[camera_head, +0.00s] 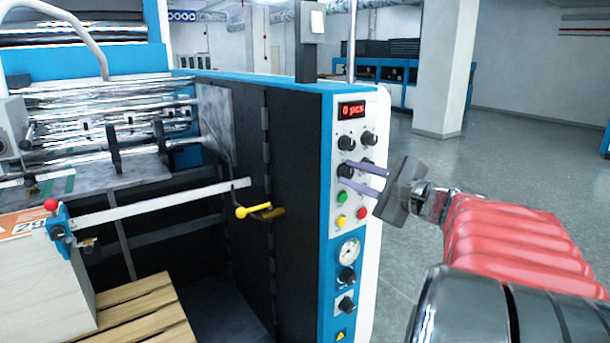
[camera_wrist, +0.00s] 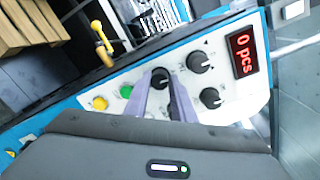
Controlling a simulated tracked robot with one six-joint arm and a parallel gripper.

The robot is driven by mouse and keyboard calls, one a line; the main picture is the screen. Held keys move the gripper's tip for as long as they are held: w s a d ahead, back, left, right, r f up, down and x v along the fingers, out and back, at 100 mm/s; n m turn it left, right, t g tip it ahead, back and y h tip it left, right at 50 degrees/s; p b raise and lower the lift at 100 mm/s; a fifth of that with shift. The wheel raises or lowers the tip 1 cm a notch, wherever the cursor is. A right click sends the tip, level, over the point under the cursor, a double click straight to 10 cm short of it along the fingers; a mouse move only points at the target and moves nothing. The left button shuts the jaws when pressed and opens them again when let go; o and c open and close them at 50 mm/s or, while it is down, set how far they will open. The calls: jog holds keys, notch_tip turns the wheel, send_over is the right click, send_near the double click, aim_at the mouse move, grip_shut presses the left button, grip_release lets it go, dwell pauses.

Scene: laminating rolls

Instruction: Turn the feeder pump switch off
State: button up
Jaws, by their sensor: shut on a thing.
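A light control panel (camera_head: 353,230) on the machine's end carries several black rotary knobs, and the printing beside them is too small to read. My gripper (camera_head: 347,171) reaches in from the right. Its two slim fingers are shut on the lower-left knob (camera_head: 345,170) of the group under the display. In the wrist view my gripper's fingertips (camera_wrist: 162,79) lie on either side of this knob (camera_wrist: 160,76). I cannot tell from its lettering whether it is the feeder pump switch, and its pointer is unclear. The lower-right knob is partly hidden behind the fingers.
Two upper knobs (camera_wrist: 199,62) sit close by, below the red "0 pcs" display (camera_head: 352,110). Green (camera_head: 342,196), yellow (camera_head: 341,222) and red (camera_head: 362,213) buttons lie just below. A gauge (camera_head: 348,252) and more knobs sit lower. The floor to the right is open.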

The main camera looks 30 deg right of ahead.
jog(key=shift+a+f+n, duration=0.1)
jog(key=shift+n, duration=0.6)
jog(key=o, duration=1.1)
jog(key=shift+c, duration=0.2)
jog(key=s, duration=1.3)
jog(key=shift+s+d+r, duration=0.35)
jog(key=shift+s+d, duration=0.05)
